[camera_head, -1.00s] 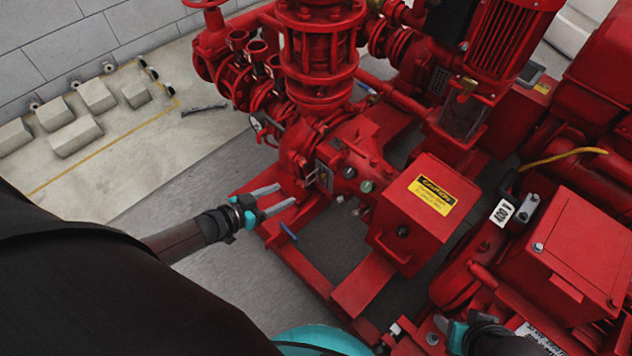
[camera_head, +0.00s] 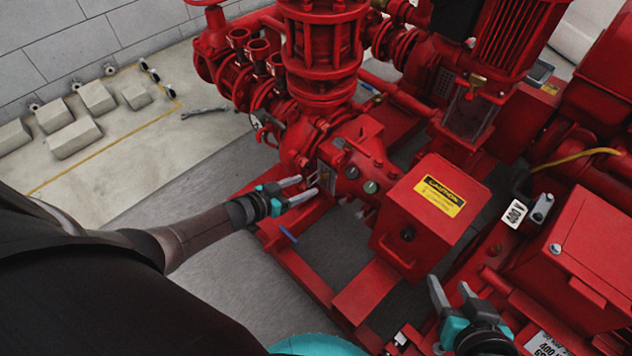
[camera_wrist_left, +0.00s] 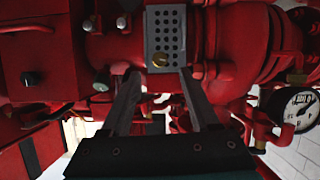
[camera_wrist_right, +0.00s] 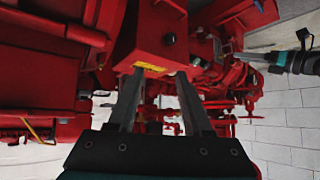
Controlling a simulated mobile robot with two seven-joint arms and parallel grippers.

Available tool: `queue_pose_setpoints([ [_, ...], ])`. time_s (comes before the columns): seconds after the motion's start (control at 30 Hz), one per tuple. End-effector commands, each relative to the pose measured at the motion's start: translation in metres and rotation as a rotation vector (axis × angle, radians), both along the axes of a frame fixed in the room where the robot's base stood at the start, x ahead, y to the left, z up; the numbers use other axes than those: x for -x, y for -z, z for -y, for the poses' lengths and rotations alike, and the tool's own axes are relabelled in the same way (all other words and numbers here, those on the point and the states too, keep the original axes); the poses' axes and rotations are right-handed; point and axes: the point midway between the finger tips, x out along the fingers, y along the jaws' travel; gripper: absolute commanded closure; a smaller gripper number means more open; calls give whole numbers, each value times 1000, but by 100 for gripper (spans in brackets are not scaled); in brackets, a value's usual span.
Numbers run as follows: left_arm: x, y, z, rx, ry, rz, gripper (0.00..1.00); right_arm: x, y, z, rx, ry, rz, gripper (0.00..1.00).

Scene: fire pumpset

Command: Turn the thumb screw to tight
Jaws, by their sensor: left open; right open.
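A small brass-coloured knob (camera_wrist_left: 160,60), which looks like the thumb screw, sits on a grey perforated plate (camera_wrist_left: 165,24) on the red pump in the left wrist view. My left gripper (camera_head: 308,187) is open and empty, its fingertips close to the plate in the head view. In the left wrist view the knob shows between and just beyond the fingertips (camera_wrist_left: 159,72); I cannot tell the exact gap. The knob cannot be made out in the head view. My right gripper (camera_head: 448,282) is open and empty at the lower right, in front of the red caution box (camera_head: 415,215).
The red pump housing (camera_head: 322,50) rises behind my left gripper. A red cabinet (camera_head: 580,245) stands right of my right gripper. A red base frame (camera_head: 300,275) runs below. A pressure gauge (camera_wrist_left: 291,106) shows at right in the left wrist view.

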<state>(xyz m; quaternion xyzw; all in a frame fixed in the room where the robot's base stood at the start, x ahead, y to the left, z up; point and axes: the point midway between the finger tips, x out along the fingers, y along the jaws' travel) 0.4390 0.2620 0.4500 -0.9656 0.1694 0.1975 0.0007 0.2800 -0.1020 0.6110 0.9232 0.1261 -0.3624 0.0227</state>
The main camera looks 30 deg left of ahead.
Motion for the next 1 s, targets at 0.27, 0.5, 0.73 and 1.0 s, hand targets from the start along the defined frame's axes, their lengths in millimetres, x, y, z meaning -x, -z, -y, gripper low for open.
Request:
queue_pose_setpoints([
  [0.27, -13, 7, 6, 0, 1, 0, 38, -8, -1, -19, -74, -19, 137, 50],
  [0.5, -24, 12, 10, 1, 0, 0, 38, -12, -6, -33, -141, -27, 257, 50],
  [0.73, -34, 16, 13, 0, 0, 0, 38, -12, -13, -44, -209, -28, 370, 50],
  [1.0, -44, 21, 17, 1, 0, 0, 38, -9, -23, -53, -283, -24, 488, 50],
])
